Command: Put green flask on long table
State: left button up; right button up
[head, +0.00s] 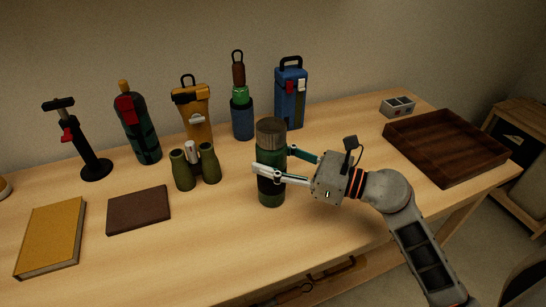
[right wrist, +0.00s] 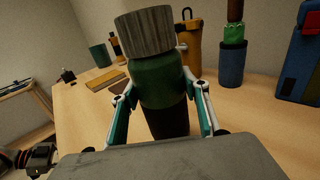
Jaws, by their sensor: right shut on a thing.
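The green flask (head: 271,190) has a grey-brown ribbed cap and stands upright at the middle of the long wooden table (head: 220,230). Its base appears to rest on the tabletop. My right gripper (head: 272,165) comes in from the right and is shut on the flask's body, one finger on each side. In the right wrist view the flask (right wrist: 158,80) fills the middle between the two fingers (right wrist: 160,100); its lower end is hidden by my gripper body.
Behind stand a blue case (head: 290,95), a blue-sleeved bottle (head: 242,115), a yellow case (head: 193,112), a dark bottle (head: 140,130) and a black pump (head: 88,155). Green binoculars (head: 195,167) are left of the flask. A brown tray (head: 445,145) lies right. The front table area is clear.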

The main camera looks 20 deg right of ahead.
jog(key=shift+f, duration=0.1)
jog(key=o, duration=1.5)
jog(key=shift+c, duration=0.2)
jog(key=shift+r, duration=0.2)
pick_arm(q)
jog(key=shift+f+b, duration=0.2)
jog(key=shift+b, duration=0.45)
pick_arm(e)
jog(key=v, duration=1.2)
pick_arm(q)
jog(key=shift+s+f, duration=0.2)
pick_arm(e)
jog(key=shift+f, duration=0.1)
